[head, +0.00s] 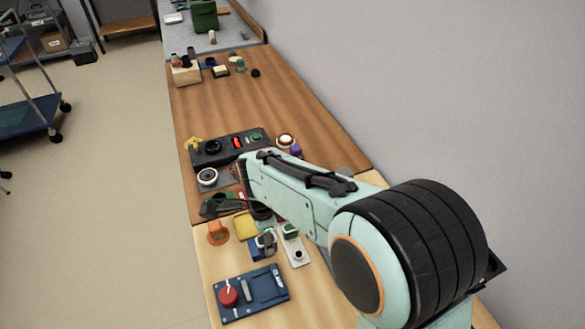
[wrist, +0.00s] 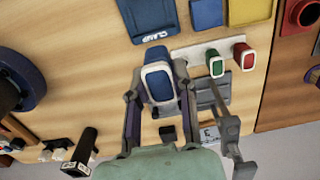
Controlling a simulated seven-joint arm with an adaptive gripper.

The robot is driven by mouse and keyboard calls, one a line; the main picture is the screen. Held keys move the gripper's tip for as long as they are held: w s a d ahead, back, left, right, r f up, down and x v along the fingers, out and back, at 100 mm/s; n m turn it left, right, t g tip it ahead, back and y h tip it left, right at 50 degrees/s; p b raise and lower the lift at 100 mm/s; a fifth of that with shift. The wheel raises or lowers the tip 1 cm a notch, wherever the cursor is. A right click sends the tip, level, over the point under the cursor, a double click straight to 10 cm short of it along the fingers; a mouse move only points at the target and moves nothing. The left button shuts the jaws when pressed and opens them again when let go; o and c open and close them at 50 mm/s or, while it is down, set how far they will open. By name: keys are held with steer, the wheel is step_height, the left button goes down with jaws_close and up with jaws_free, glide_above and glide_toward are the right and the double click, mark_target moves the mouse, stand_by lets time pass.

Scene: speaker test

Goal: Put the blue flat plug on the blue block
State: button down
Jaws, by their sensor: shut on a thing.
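In the wrist view my gripper (wrist: 158,90) is shut on the blue flat plug (wrist: 157,54), a rounded blue piece with a white-rimmed end face. The blue block (wrist: 207,12) lies at the top of the wrist view, up and to the right of the plug, with a visible gap in the picture. In the head view the blue block (head: 257,249) is partly covered by a dark grey shape, possibly my fingertips. My arm hides much of this area in the head view. The height of the plug above the table cannot be told.
A pale strip (wrist: 192,53) holding green (wrist: 216,67) and red (wrist: 244,58) plugs lies close to the right of the held plug. A yellow block (wrist: 250,11) sits beside the blue block. A blue clamp plate (head: 262,292) and an orange piece (head: 217,233) stand nearby.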

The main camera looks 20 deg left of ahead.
steer(key=w+a+f, duration=0.3)
steer(key=a+f, duration=0.1)
steer(key=f, duration=0.1)
steer(key=w+a+f, duration=0.2)
steer(key=shift+w+f, duration=0.3)
steer(key=shift+w, duration=0.05)
steer(key=shift+f, duration=1.45)
steer(key=c, duration=0.9)
jaws_free()
steer(key=shift+f, duration=0.15)
